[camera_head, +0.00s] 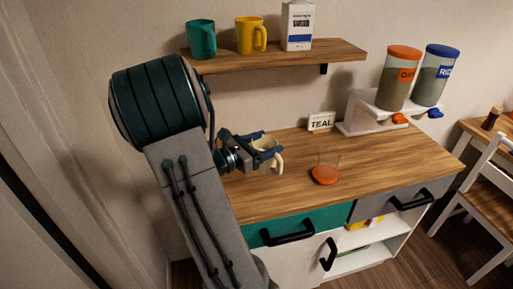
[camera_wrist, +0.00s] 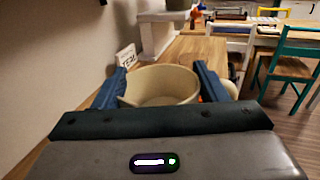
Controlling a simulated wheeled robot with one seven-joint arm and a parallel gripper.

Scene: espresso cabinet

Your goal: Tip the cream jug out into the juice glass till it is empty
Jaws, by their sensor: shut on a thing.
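My gripper (camera_head: 262,142) is shut on the cream jug (camera_head: 267,147), a cream-coloured vessel with a handle on its right side. It holds the jug upright, or close to it, over the left part of the counter. In the wrist view the jug (camera_wrist: 162,85) sits between the two blue fingers, its rim open toward the camera. I cannot make out what is inside. The juice glass (camera_head: 327,168) is clear and stands on the counter to the right of the jug, with an orange disc at its base. The jug and glass are apart.
A "TEAL" sign (camera_head: 321,121) and a white dispenser stand (camera_head: 375,115) with two canisters are at the counter's back. A shelf (camera_head: 280,56) above holds a teal mug (camera_head: 201,39), a yellow mug (camera_head: 250,35) and a carton (camera_head: 298,25). The counter (camera_head: 290,195) is clear in front.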

